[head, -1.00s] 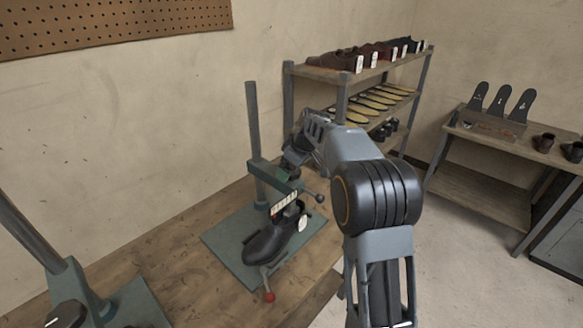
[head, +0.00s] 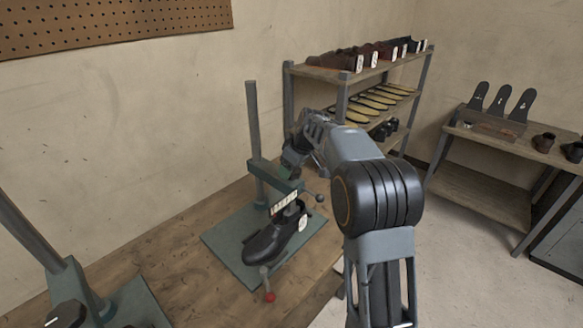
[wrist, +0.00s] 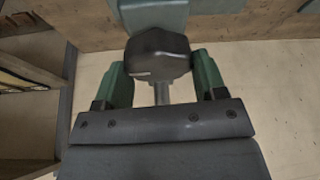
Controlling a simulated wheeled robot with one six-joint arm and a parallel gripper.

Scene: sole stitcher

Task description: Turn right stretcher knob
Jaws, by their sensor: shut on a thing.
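In the head view, the right stretcher has a teal base plate (head: 222,240), a grey upright post (head: 254,130) and a green arm over a black shoe (head: 268,243). A white tag (head: 303,223) hangs at the shoe's side. My gripper (head: 292,165) is at the top of this stretcher, beside the post. In the wrist view, a dark faceted knob (wrist: 157,54) on a thin metal stem sits between the two green fingers of my gripper (wrist: 160,75). The fingers are shut on the knob. In the head view my wrist hides most of the knob.
A red-tipped lever (head: 269,296) and a dark ball handle (head: 320,198) stick out from the right stretcher. Another stretcher (head: 75,285) stands at the lower left. A shelf rack (head: 342,103) with shoes is behind my arm. Bare wooden bench (head: 190,270) lies between the stretchers.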

